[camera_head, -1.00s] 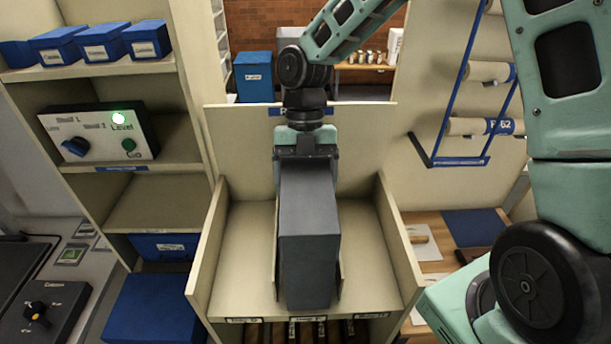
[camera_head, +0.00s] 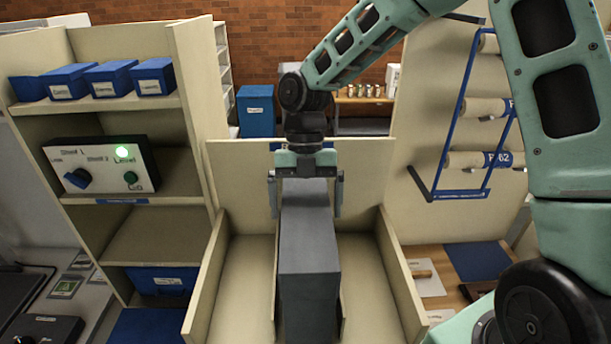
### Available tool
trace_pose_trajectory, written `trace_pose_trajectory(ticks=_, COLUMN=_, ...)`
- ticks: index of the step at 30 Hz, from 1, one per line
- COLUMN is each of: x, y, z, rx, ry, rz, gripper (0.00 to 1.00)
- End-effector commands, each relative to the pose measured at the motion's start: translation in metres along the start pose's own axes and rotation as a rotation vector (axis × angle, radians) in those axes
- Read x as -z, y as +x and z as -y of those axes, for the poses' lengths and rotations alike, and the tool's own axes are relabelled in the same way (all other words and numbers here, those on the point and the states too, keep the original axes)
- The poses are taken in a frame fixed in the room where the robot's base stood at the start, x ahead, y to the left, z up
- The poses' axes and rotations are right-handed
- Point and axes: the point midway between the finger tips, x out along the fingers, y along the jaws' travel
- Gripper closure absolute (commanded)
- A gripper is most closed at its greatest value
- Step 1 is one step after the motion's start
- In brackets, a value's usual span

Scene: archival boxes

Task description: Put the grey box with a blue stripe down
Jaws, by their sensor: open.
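The grey box (camera_head: 309,245) stands in the middle slot of a cream divided rack (camera_head: 252,283), between two low dividers. No blue stripe shows on the faces in view. My gripper (camera_head: 306,200) is above the far end of the box, its two fingers spread wide on either side of it. The fingers look apart from the box sides. The far end of the box is partly hidden behind my gripper.
Empty bays lie left and right of the box. A shelf unit (camera_head: 138,222) at left holds blue boxes (camera_head: 104,78) and a control panel (camera_head: 101,166). A blue rack with rolls (camera_head: 475,160) hangs at right. A blue bin (camera_head: 256,111) stands behind.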

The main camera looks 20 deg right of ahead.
Motion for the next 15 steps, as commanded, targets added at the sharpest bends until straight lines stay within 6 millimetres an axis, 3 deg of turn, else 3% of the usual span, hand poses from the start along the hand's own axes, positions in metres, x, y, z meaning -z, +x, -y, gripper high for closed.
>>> trace_pose_trajectory(ticks=9, x=-0.002, y=-0.064, z=-0.001, rx=-0.004, ry=0.002, rz=0.004, gripper=0.00)
trace_pose_trajectory(ticks=15, x=-0.001, y=-0.089, z=-0.001, rx=-0.002, ry=0.000, rz=0.003, gripper=0.00)
